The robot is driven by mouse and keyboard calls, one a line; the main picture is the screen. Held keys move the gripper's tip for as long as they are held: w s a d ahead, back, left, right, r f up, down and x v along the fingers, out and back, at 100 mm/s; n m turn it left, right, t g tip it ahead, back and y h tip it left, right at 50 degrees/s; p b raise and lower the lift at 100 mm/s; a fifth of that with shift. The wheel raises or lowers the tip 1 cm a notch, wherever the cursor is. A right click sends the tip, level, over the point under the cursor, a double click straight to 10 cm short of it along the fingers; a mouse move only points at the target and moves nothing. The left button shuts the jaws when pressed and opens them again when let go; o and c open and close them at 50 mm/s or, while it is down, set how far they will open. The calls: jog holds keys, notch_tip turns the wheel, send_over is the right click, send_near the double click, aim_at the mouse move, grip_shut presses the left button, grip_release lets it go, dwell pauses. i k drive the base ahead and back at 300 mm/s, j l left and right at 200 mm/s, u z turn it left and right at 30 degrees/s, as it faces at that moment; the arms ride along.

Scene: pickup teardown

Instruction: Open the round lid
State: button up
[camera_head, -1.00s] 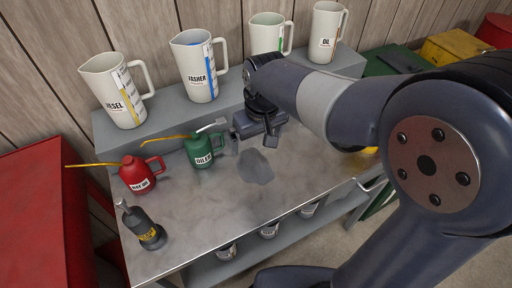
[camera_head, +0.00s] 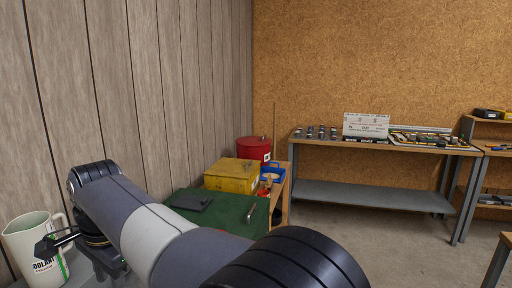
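A red round can (camera_head: 254,149) with a flat round top stands at the back, behind a yellow box. It may carry the round lid; its top is small in view and I cannot make out whether it is closed. My gripper (camera_head: 62,243) is at the lower left, in front of a white coolant jug (camera_head: 34,250), far from the red can. Its fingertips are dark and partly merged with the jug's outline, so their opening is unclear. I see nothing held.
The yellow box (camera_head: 232,175) and a green surface with a dark flat piece (camera_head: 191,202) lie between my arm and the red can. A blue container (camera_head: 272,174) is beside them. A grey shelf table (camera_head: 375,195) stands at the right, with open floor before it.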

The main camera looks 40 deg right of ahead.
aim_at(249, 141)
jog(key=l+z, duration=0.25)
jog(key=i+l+z, duration=0.25)
jog(key=l, duration=0.2)
jog(key=l+z, duration=0.3)
jog(key=i+l+z, duration=0.3)
jog(key=i+l, duration=0.2)
jog(key=i+l+z, duration=0.6)
jog(key=i, duration=2.15)
jog(key=i+u, duration=0.35)
jog(key=i+l+u, duration=0.1)
jog(key=i+u, duration=0.25)
jog(key=i+l+u, duration=0.25)
jog(key=i+u, duration=0.15)
jog(key=i+j+u, duration=0.1)
jog(key=u, duration=0.25)
jog(key=i+u, duration=0.55)
jog(key=u, duration=0.2)
